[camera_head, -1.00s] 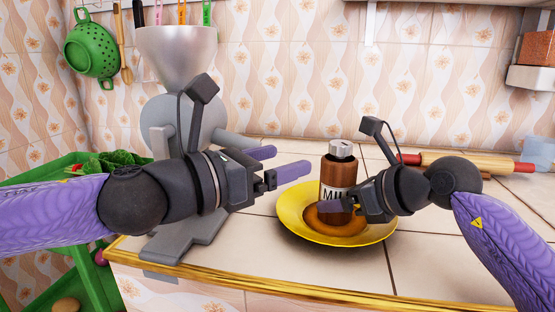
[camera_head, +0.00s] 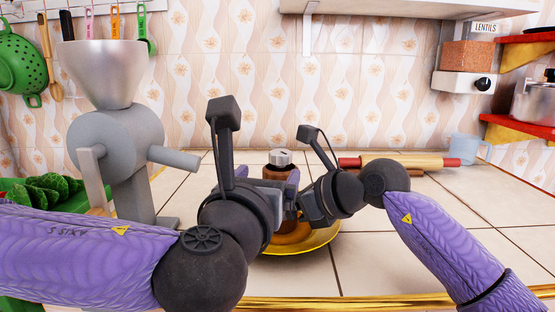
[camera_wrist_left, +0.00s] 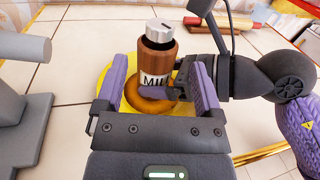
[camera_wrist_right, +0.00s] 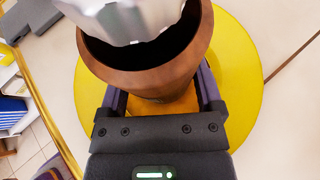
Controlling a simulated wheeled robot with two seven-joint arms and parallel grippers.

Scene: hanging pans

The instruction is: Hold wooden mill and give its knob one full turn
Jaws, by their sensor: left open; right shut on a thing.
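The wooden mill (camera_head: 281,171) is brown with a metal knob (camera_head: 280,157) on top and a white label. It stands upright over the yellow plate (camera_head: 326,238), with a round brown ring at its foot. My right gripper (camera_wrist_right: 160,90) is shut on the mill's body low down; in the head view its fingers are mostly hidden. My left gripper (camera_wrist_left: 158,66) is open, its fingers (camera_wrist_left: 204,85) pointing at the mill from the near side, one to each side of it in the left wrist view. The knob (camera_wrist_left: 160,29) appears beyond the fingertips, untouched.
A grey grinder with a metal funnel (camera_head: 100,75) stands on the left of the tiled counter. A rolling pin (camera_head: 400,161) and a blue mug (camera_head: 467,148) lie behind to the right. The counter at the front right is clear. A shelf (camera_head: 400,8) hangs above.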

